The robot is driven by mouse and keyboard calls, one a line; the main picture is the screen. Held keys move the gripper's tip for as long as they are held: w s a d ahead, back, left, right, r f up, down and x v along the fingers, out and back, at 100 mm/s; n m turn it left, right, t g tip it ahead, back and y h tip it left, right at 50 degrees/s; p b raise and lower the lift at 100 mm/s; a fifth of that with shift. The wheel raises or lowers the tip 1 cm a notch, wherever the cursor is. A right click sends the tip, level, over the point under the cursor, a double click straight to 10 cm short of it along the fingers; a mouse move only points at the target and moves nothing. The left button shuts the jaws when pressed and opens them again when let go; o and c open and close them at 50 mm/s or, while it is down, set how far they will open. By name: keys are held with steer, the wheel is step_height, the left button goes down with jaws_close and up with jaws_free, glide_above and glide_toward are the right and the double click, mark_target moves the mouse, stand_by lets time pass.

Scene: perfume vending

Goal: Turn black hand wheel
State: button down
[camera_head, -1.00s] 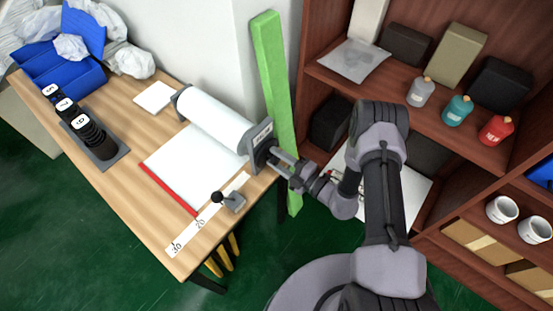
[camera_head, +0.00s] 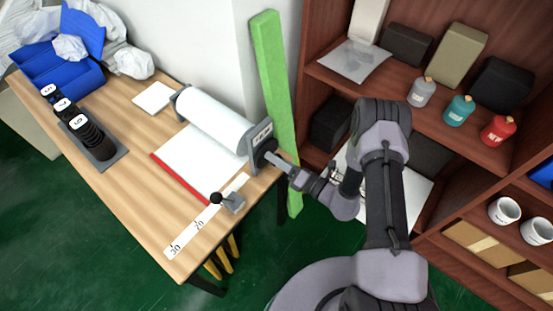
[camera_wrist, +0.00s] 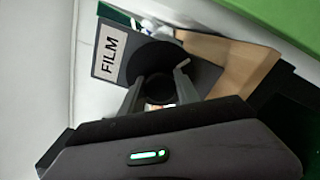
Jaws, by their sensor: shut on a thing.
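The black hand wheel (camera_head: 267,146) sits on the grey end plate of the film roll, at the right edge of the wooden table. My gripper (camera_head: 272,157) reaches it from the right and is shut on it. In the wrist view the wheel shows as a dark disc (camera_wrist: 152,56) with a round black hub in front, and my gripper's fingers (camera_wrist: 160,88) lie on either side of the hub. The white film roll (camera_head: 213,119) has a sheet (camera_head: 200,163) with a red front edge lying on the table. The plate carries a FILM label (camera_wrist: 113,52).
A black-knobbed lever (camera_head: 217,198) stands on a numbered scale strip near the front edge. A green post (camera_head: 272,80) is close behind my gripper. A brown shelf (camera_head: 440,110) with bottles stands at right.

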steer(key=n, duration=0.6)
steer(key=shift+b, duration=0.4)
steer(key=n+b, duration=0.1)
steer(key=n, duration=0.5)
steer(key=shift+n, duration=0.3)
steer(key=n+b, duration=0.2)
steer(key=n, duration=0.4)
steer(key=shift+s+a, duration=0.1)
steer(key=n+b, duration=0.2)
steer(key=n, duration=0.3)
steer(key=shift+n, duration=0.4)
steer(key=c, duration=0.9)
jaws_free()
